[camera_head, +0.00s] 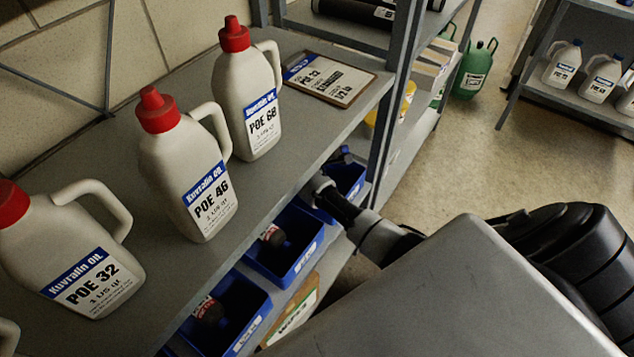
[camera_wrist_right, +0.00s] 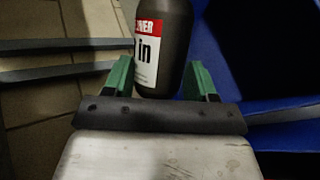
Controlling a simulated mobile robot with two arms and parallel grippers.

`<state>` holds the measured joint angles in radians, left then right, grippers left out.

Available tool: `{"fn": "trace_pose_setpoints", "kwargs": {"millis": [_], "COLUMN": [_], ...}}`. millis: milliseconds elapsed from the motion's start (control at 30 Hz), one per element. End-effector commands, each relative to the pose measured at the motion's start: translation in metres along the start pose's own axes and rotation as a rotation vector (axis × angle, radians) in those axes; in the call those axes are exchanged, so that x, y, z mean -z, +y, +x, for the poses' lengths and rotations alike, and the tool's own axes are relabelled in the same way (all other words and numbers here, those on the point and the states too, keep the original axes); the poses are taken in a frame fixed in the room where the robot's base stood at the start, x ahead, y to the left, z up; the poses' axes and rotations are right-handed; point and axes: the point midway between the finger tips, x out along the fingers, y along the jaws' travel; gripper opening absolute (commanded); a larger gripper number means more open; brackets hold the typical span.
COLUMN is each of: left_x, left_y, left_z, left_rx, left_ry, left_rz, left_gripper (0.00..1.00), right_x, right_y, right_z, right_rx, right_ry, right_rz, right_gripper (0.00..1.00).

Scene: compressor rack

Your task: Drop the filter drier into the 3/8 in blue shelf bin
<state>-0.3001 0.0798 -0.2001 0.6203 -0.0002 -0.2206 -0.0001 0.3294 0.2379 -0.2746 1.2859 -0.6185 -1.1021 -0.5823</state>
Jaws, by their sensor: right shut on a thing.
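The filter drier is a dark cylinder (camera_wrist_right: 178,35) with a white and red label; "in" can be read on it, but the size figure is hidden. My right gripper (camera_wrist_right: 158,75) is shut on it, with a green finger on each side. In the head view my right gripper (camera_head: 338,204) reaches in from the right, over or beside the farthest blue bin (camera_head: 349,180). More blue bins stand nearer, a middle one (camera_head: 303,262) and a front one (camera_head: 250,328), each with a dark item inside. Their labels are too small to read. My left gripper is out of view.
The grey upper shelf (camera_head: 265,215) overhangs the bins and carries white oil jugs (camera_head: 195,180) and a label board (camera_head: 330,80). A shelf post (camera_head: 390,95) stands just beyond the gripper. Open floor (camera_head: 500,150) lies to the right.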

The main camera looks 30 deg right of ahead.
Motion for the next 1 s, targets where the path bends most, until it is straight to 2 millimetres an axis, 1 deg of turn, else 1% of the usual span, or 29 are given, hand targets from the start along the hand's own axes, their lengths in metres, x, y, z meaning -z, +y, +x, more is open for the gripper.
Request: {"fn": "trace_pose_setpoints", "kwargs": {"millis": [167,200,367,400,633,733,867,1000], "left_x": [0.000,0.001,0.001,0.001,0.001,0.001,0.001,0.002], "left_y": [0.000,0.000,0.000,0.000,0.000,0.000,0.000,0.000], "left_z": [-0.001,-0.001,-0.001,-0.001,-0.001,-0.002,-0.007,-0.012], "left_rx": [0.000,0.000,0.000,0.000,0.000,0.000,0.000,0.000], "left_ry": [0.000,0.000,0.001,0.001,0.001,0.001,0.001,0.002], "left_rz": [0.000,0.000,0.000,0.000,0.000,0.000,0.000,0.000], "left_gripper": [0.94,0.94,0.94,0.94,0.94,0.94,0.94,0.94], "right_x": [0.000,0.000,0.000,0.000,0.000,0.000,0.000,0.000], "right_y": [0.002,0.002,0.002,0.002,0.000,0.000,0.001,0.002], "right_z": [-0.001,-0.001,-0.001,-0.001,-0.001,-0.006,-0.024,-0.053], "right_rx": [-0.003,-0.003,-0.003,-0.003,0.002,0.000,0.000,-0.001], "right_ry": [0.000,0.000,0.000,0.000,0.000,0.001,0.003,0.004], "right_rz": [0.001,0.001,0.001,0.001,-0.001,0.000,0.000,0.001], "right_gripper": [0.08,0.60,0.84,0.86,0.86,0.86,0.86,0.86]}}
